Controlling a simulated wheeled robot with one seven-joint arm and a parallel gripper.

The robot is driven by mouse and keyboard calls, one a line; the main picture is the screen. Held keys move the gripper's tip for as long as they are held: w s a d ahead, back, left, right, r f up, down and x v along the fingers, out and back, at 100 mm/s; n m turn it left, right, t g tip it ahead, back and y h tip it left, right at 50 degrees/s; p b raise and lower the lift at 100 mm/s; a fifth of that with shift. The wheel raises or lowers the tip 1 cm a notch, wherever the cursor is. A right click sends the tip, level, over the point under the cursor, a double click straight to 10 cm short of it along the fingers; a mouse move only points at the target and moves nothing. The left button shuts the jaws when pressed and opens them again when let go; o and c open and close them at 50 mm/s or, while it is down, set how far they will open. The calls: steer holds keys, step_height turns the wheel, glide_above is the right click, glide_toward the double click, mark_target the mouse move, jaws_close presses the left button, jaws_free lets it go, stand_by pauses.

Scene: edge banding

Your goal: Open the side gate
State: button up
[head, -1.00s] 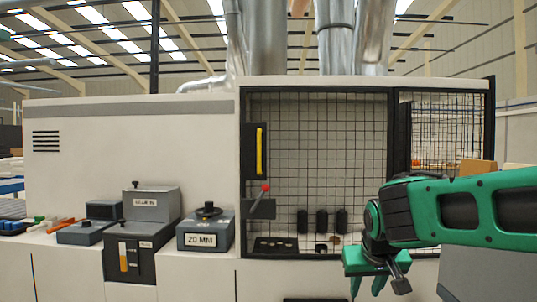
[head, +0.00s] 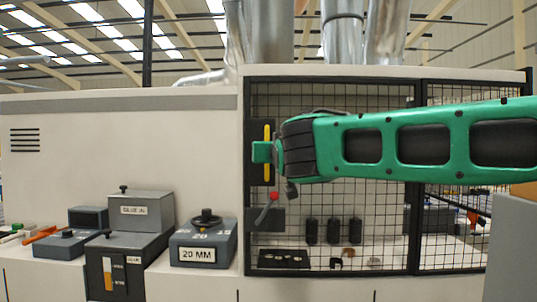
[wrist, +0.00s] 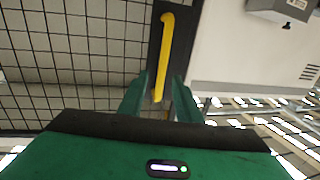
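The side gate is a black-framed wire mesh panel (head: 380,200) in the machine's pale front. It has an upright yellow handle (head: 267,135) on a black plate near its left edge. My gripper (head: 262,152) is in front of the handle and hides part of it in the head view. In the wrist view the yellow handle (wrist: 166,50) runs down toward my gripper (wrist: 160,98). The two green fingers are apart, with the handle's end showing between them. I cannot tell whether they touch it. The gate looks closed.
A red-knobbed lever (head: 273,197) is below the handle. Dark cylinders (head: 333,231) are behind the mesh. The grey 20 MM box (head: 203,242) and the glue box (head: 140,212) stand on the ledge to the left. Another mesh panel (head: 470,95) is at right.

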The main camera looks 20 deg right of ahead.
glide_above(267, 174)
steer(key=shift+w+d, duration=0.1)
steer(key=shift+w, duration=0.25)
